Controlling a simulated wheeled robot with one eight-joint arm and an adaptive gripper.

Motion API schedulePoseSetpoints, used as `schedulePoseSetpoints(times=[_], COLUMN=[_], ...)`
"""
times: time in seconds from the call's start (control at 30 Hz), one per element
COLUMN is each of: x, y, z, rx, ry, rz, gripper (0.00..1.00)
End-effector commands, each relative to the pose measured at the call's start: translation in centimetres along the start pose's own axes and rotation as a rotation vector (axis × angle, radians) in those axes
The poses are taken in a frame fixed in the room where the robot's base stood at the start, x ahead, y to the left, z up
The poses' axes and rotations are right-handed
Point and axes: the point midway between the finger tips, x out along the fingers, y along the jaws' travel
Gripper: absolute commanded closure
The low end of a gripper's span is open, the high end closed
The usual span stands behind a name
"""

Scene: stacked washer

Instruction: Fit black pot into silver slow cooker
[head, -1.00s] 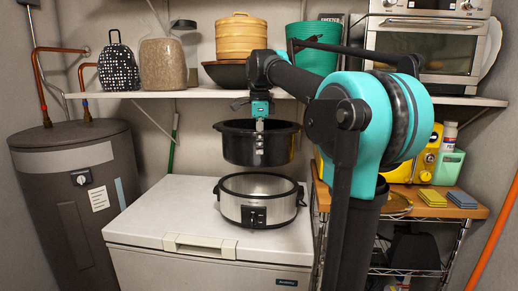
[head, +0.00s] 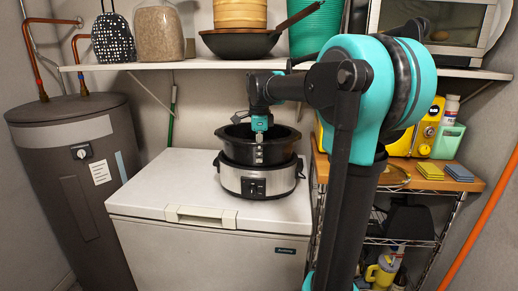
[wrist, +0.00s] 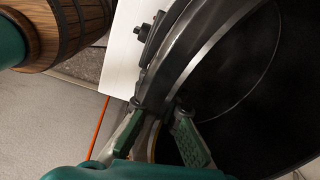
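The black pot (head: 280,152) sits over the silver slow cooker (head: 232,180) in the head view. Its lower part is inside the cooker's opening, and a band of its dark wall shows above the cooker's rim. It looks about level; whether it touches the bottom is hidden. The cooker stands on a white chest freezer, its dial facing front. My gripper (head: 259,134) is at the pot's near rim, pointing down. In the wrist view, my gripper's fingers (wrist: 158,110) straddle the pot's wall (wrist: 225,70), one outside and one inside, and appear closed on it.
The white chest freezer (head: 150,190) has free lid space left of the cooker. A wire rack with a wooden top (head: 450,184) stands at right, and a grey tank (head: 75,190) at left.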

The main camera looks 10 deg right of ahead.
Motion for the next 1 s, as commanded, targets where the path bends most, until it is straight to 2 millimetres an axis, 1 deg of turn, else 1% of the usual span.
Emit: schedulePoseSetpoints(times=[0.03, 0.13, 0.43, 1.0], x=[0.6, 1.4, 1.6, 2.9], y=[0.0, 0.0, 0.0, 0.1], z=[0.0, 0.0, 0.0, 0.0], rx=[0.0, 0.0, 0.0, 0.0], ry=[0.0, 0.0, 0.0, 0.0], rz=[-0.001, -0.001, -0.001, -0.001], gripper=[1.0, 1.0, 1.0, 1.0])
